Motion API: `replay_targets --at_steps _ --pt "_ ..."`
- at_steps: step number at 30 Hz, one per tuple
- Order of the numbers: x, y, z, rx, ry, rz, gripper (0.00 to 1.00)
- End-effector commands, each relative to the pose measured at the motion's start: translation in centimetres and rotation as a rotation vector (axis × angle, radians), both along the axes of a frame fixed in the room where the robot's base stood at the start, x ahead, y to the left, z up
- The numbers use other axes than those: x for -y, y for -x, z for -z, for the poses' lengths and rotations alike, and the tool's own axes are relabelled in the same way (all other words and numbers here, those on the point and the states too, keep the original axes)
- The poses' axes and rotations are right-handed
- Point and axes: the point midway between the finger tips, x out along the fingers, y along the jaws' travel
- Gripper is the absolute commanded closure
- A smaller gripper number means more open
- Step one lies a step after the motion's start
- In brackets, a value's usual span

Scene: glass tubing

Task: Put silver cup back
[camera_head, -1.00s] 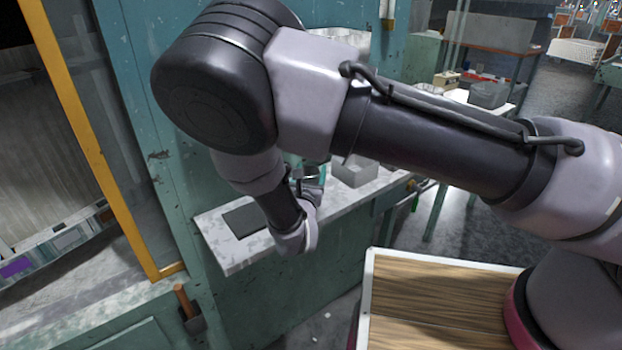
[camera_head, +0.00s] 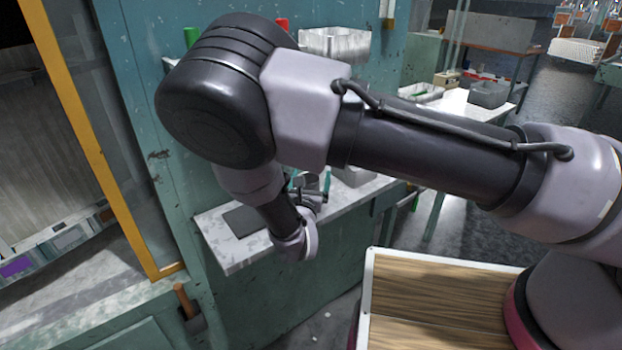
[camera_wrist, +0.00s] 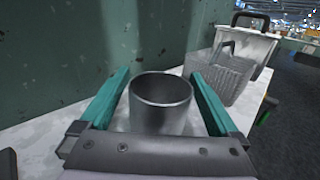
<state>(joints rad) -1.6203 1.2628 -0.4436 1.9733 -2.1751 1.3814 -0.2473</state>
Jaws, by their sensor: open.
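The silver cup (camera_wrist: 160,108) is a plain upright metal cylinder with an open top, seen close up in the wrist view. My gripper (camera_wrist: 160,75) is open, with one teal finger on each side of the cup. A gap shows between each finger and the cup wall, and the cup's base is hidden by the gripper body. In the head view the cup (camera_head: 311,181) is small and partly covered by my gripper (camera_head: 308,187), above the pale shelf (camera_head: 222,250).
A grey mesh basket (camera_wrist: 226,76) stands right of the cup, with a larger pale bin (camera_wrist: 250,45) behind it. The teal wall (camera_wrist: 60,55) runs close along the left. A dark flat pad (camera_head: 243,218) lies on the shelf's left part.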

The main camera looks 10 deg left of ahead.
Motion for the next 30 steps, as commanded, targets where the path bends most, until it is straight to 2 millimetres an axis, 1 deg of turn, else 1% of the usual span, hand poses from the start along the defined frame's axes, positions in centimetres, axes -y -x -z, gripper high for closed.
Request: replay_targets --at_steps 5,6,12,15,18,21,26,29,30 --pt "0.1 3.1 0.1 -0.002 0.003 -0.005 0.03" --pt "0.1 4.1 0.1 -0.003 0.002 -0.006 0.03" --pt "0.5 8.4 0.1 -0.003 0.000 -0.005 0.03" --pt "0.6 10.0 0.0 -0.001 0.001 -0.004 0.03" --pt "0.8 11.1 0.1 -0.002 0.002 -0.004 0.03" --pt "0.9 11.7 0.1 -0.002 0.002 -0.002 0.03" --pt "0.9 11.9 0.1 -0.001 0.001 -0.001 0.03" --pt "1.2 11.5 -0.3 -0.006 -0.011 0.018 0.03" --pt "1.5 11.0 -0.7 -0.013 -0.026 0.043 0.03"
